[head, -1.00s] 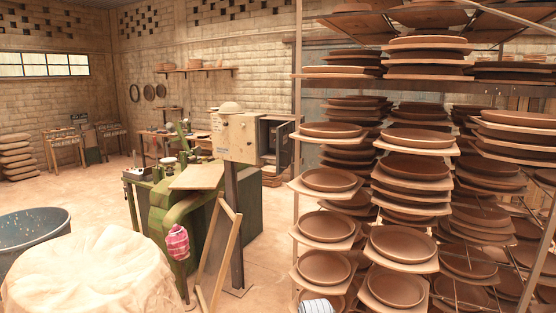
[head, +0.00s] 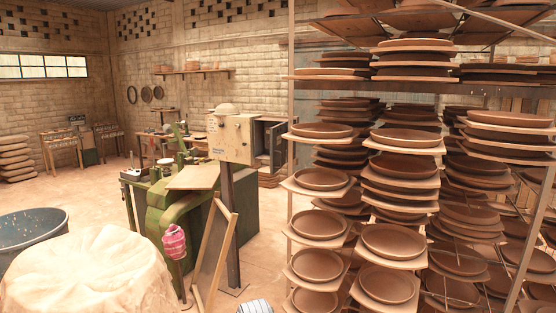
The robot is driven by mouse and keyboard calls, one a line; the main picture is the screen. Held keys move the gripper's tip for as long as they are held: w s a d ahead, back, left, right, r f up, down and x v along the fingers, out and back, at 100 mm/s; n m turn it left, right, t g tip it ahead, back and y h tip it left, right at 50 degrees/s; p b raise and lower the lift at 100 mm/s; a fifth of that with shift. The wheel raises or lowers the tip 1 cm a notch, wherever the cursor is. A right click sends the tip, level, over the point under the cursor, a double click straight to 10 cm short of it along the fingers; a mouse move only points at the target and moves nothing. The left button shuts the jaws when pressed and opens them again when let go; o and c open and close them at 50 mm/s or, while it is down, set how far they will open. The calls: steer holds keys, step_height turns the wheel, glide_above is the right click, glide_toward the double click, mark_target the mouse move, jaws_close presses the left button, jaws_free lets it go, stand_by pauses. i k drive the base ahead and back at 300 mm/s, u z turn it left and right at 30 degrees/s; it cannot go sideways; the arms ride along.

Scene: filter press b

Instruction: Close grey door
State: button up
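A cream box (head: 230,138) stands on a dark post in the middle of the head view. On its right side is a dark, open compartment (head: 262,136). A grey door panel (head: 277,146) appears to stand ajar at the right edge of this compartment, just left of the rack. The door is small and partly in shadow, so its exact angle is hard to tell. My gripper is not in view, and nothing is seen touching the door.
A tall rack of brown dishes on boards (head: 322,180) fills the right side. A green machine (head: 165,215), a leaning wooden frame (head: 215,255) and a covered round mound (head: 88,275) stand ahead and left. A striped object (head: 255,306) shows at the bottom edge.

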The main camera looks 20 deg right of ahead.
mark_target(277, 144)
steer(key=z, duration=0.05)
steer(key=k, duration=1.1)
steer(key=z, duration=0.5)
steer(key=i, duration=1.05)
steer(key=u, duration=0.1)
